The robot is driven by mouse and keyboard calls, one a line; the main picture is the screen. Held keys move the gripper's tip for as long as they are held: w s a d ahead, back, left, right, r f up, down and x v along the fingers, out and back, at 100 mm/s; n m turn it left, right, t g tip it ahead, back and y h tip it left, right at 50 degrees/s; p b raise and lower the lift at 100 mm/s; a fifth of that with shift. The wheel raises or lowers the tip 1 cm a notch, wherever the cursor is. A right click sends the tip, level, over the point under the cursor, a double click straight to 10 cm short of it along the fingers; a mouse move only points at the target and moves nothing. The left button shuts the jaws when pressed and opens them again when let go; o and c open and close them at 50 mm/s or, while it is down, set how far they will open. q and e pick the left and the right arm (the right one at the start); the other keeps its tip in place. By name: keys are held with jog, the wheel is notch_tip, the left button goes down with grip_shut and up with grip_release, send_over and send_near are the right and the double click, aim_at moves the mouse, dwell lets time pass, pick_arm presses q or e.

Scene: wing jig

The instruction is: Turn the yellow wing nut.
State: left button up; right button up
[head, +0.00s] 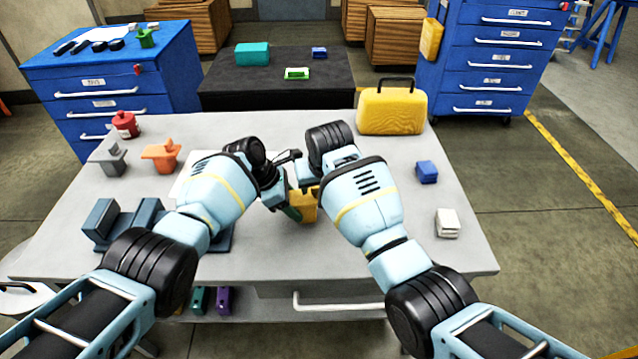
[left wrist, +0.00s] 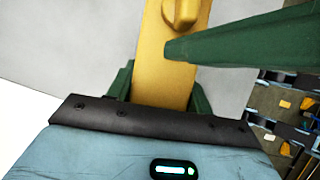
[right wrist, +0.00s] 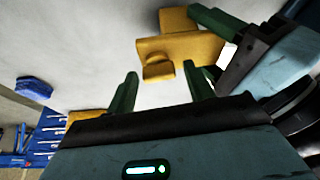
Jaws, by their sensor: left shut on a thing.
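The yellow wing nut (head: 304,205) is held up near the middle of the grey table, between my two grippers. My left gripper (head: 293,211) is shut on it, with green fingers on its flat body. In the left wrist view the yellow body (left wrist: 165,70) runs up between the fingers, with a rounded knob near the top. In the right wrist view the wing nut (right wrist: 195,47) shows its plate, knob and a block behind. My right gripper (right wrist: 160,70) is open, its fingers apart, with the knob just beyond the fingertips. Whether they touch is unclear.
On the table (head: 270,260), an orange piece (head: 162,155), a grey piece (head: 108,158) and a red container (head: 125,124) stand left. Dark blue blocks (head: 125,222) lie nearer. A yellow case (head: 392,110), a blue block (head: 427,172) and a white block (head: 447,223) are right.

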jog(key=shift+o, duration=0.2)
jog(key=shift+r, duration=0.1)
jog(key=v, duration=1.2)
jog(key=w+d+f+m+t+h, duration=0.3)
jog(key=d+f+m+t+h, duration=0.15)
jog(key=d+f+t, duration=0.4)
jog(key=s+a+f+n+t+y, duration=0.5)
jog(key=s+a+y, duration=0.25)
jog(key=s, duration=0.25)
jog(key=shift+m, duration=0.25)
jog(key=x, duration=1.2)
jog(key=shift+w+d+r, duration=0.15)
jog(key=shift+d+r, duration=0.05)
jog(key=shift+d, duration=0.05)
